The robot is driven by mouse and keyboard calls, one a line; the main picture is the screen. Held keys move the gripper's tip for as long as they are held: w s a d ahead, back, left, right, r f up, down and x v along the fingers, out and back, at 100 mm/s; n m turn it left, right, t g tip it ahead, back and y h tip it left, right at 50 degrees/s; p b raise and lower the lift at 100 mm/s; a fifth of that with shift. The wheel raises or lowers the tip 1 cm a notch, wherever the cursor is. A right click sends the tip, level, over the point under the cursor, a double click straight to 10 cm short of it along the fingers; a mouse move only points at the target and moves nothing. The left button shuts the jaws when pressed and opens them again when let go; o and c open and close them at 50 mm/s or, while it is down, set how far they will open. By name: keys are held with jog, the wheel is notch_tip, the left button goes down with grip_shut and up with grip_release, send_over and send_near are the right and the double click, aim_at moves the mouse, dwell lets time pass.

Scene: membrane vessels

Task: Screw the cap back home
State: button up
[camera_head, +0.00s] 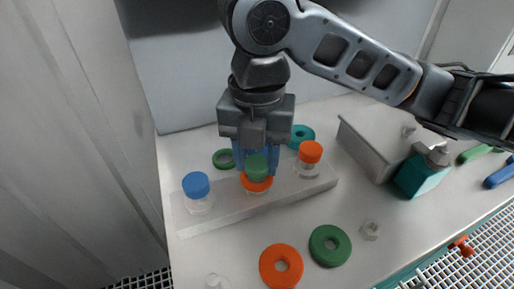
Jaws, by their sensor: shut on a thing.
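My gripper (257,168) points down over the middle of a pale rack (222,217). Its blue fingers are shut on a green cap (257,170). The green cap is directly above an orange piece (257,185) on the middle clear vessel (256,193); whether that piece is a ring or a cap I cannot tell. I cannot tell whether the green cap touches it or is threaded on. The fingers and cap hide part of the middle vessel's top. A vessel with a blue cap (196,185) stands at left, and one with an orange cap (310,151) at right.
An orange ring (281,266) and a green ring (330,245) lie in front of the rack. A teal ring (302,134) and a green ring (223,159) lie behind it. A grey box (366,147) and a teal block (420,177) stand at right.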

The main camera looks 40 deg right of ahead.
jog(key=m+p, duration=0.1)
jog(key=m, duration=0.1)
jog(key=m+p, duration=0.2)
jog(key=m, duration=0.1)
jog(key=shift+s+a+r, duration=0.1)
jog(key=shift+s+r, duration=0.05)
jog(key=shift+r, duration=0.05)
jog(key=m+p, duration=0.3)
jog(key=m, duration=0.1)
jog(key=m+p, duration=0.4)
jog(key=m, duration=0.2)
jog(key=shift+s+f+m, duration=0.1)
jog(key=shift+m, duration=0.2)
jog(key=shift+c, duration=0.4)
jog(key=shift+m+p, duration=0.4)
jog(key=shift+f, duration=0.25)
jog(key=shift+c, duration=0.4)
jog(key=o, duration=1.3)
jog(key=shift+r, duration=0.1)
jog(key=shift+c, duration=0.2)
jog(key=shift+r, duration=0.1)
